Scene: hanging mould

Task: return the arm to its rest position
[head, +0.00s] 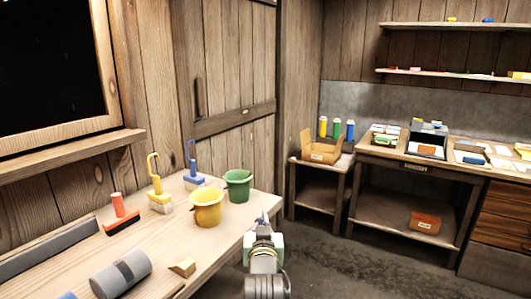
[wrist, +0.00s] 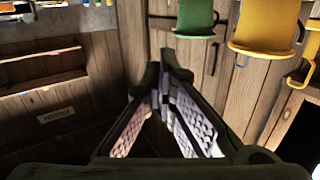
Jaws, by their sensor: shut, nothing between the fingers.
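My gripper (head: 263,222) is in the lower middle of the head view, just off the right edge of the wooden bench. In the wrist view my gripper (wrist: 163,85) fills the lower middle; its two fingers meet at the tips with nothing between them. The wrist view appears upside down compared with the head view. My gripper touches nothing that I can see.
A yellow bucket (head: 206,208) and a green bucket (head: 238,186) stand on the bench (head: 165,243), left of my gripper. Open floor (head: 330,255) is to the right, before a workbench (head: 410,216).

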